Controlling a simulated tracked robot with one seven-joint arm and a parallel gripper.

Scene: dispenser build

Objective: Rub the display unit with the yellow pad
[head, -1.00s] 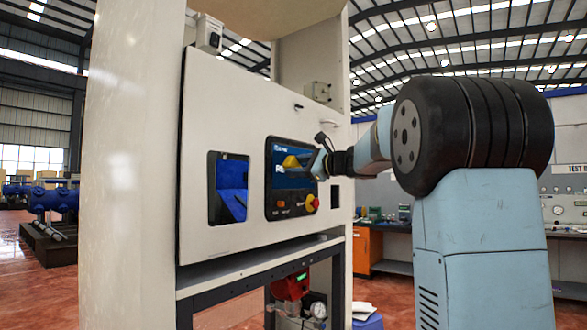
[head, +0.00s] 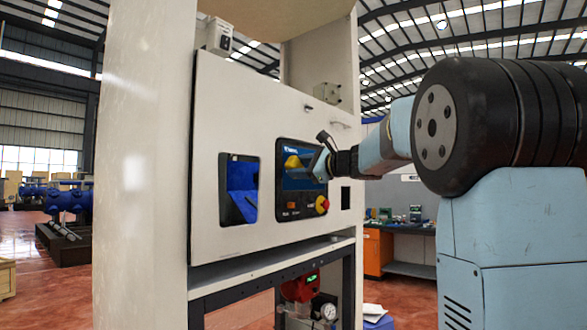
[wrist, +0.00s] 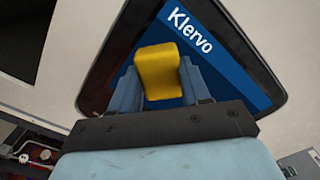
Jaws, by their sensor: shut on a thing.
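The display unit (head: 301,205) is a dark panel with a blue screen, set upright in the white cabinet front; an orange button and a red knob sit below its screen. In the wrist view its blue screen (wrist: 222,62) reads "Klervo". My gripper (head: 308,164) is in front of the screen, shut on the yellow pad (head: 292,162). The wrist view shows the pad (wrist: 158,70) between the two fingers of my gripper (wrist: 160,84), with the screen behind it. I cannot tell whether the pad touches the screen.
A dark-framed window with blue inside (head: 239,190) is left of the display unit in the white cabinet (head: 222,110). A ledge (head: 270,268) runs below, with a red device (head: 301,288) and a gauge underneath. An orange workbench (head: 377,250) stands behind at the right.

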